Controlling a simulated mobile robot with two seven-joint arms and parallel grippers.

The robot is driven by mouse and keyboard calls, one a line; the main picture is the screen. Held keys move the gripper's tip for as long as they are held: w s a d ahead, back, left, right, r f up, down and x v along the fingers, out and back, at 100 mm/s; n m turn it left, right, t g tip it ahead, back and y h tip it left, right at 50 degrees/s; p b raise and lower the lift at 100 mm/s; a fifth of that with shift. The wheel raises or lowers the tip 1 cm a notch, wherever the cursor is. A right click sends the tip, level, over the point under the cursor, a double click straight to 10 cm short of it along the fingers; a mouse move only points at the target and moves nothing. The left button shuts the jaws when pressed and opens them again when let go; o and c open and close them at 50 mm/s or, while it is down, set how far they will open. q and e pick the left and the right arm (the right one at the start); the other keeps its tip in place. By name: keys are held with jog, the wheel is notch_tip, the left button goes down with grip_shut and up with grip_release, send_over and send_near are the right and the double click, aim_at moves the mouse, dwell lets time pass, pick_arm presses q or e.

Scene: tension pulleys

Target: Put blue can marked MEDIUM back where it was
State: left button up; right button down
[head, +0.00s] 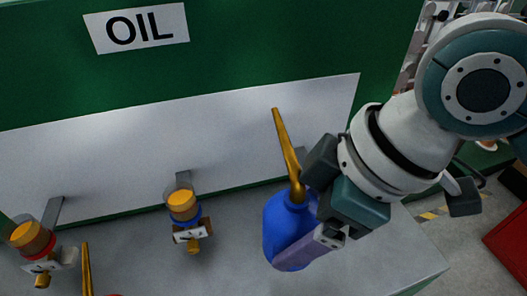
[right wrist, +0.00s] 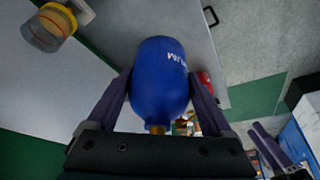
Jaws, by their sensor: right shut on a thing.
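The blue can (head: 285,232) has a tall gold spout and is near the right end of the grey counter. My right gripper (head: 320,205) is shut around it. In the right wrist view the blue can (right wrist: 160,75) sits between both fingers, with part of its white lettering showing; the full word is not readable. I cannot tell whether its base touches the counter. A purple-grey finger-like part (right wrist: 268,146) at the lower right of the wrist view may be my left gripper; its opening is unclear. The head view does not show my left gripper.
The grey counter (head: 225,265) fronts a white panel (head: 230,120) and green wall with an OIL sign (head: 137,28). Two wall-side dispensers, one with a blue ring (head: 183,208) and one with a red ring (head: 32,238), stand left. A gold spout (head: 87,272) rises at bottom left.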

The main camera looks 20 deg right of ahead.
notch_tip(320, 180, down, 12)
jog(key=shift+a+r+b, duration=0.1)
jog(key=shift+r+b, duration=0.1)
jog(key=shift+b, duration=1.05)
notch_tip(320, 180, down, 4)
jog(key=shift+r+b, duration=0.1)
jog(key=shift+b, duration=0.6)
grip_release()
